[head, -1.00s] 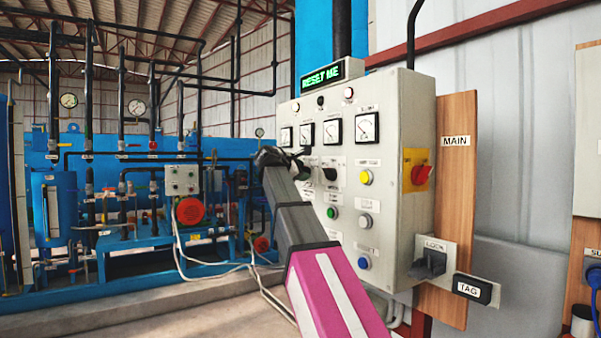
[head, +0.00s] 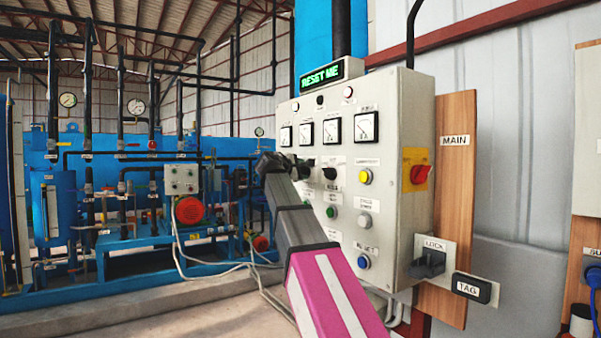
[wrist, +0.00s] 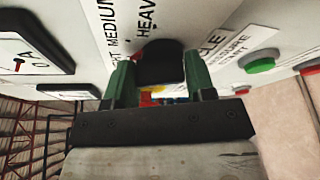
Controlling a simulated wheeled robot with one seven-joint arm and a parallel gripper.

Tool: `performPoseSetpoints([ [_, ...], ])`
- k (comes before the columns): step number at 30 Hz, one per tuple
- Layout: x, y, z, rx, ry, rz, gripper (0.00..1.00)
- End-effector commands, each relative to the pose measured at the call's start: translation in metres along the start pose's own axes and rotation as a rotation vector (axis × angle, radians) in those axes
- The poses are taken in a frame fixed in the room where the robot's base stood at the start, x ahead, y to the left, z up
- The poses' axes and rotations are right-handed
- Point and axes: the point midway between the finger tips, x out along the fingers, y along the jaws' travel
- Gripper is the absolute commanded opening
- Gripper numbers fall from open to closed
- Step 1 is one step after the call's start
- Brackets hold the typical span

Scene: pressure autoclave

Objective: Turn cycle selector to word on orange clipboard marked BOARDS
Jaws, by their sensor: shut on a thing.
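The cycle selector is a black knob (wrist: 160,60) on the grey control panel (head: 409,170). In the wrist view the words MEDIUM and HEAVY, and the end of another word, stand above it, with CYCLE to its right. My gripper (wrist: 160,72) has its green fingers on either side of the knob, shut on it. I cannot tell which word the knob points to. In the head view my gripper (head: 287,167) is at the panel's left side, and my arm hides part of the panel face. No orange clipboard shows in either view.
Another black knob (head: 329,173) is just right of my gripper. Gauges (head: 332,131) sit above it. Yellow (head: 366,176), green (head: 331,212) and blue (head: 364,262) buttons are nearby. A red switch (head: 420,174) is on the panel's side. A display (head: 321,78) reads RESET ME.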

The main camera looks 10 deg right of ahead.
Motion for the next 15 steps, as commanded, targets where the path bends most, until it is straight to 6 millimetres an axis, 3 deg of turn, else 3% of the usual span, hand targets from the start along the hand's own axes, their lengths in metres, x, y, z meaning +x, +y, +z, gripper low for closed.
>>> performPoseSetpoints([
  [3, 0.0003, 0.002, -0.0004, -0.002, 0.0, 0.005, 0.26],
  [4, 0.0003, 0.002, -0.0004, -0.002, 0.0, 0.005, 0.53],
  [6, 0.0003, 0.0019, -0.0003, -0.002, 0.0, 0.004, 0.74],
  [15, -0.0012, 0.0007, -0.0001, -0.002, 0.0, 0.002, 0.74],
])
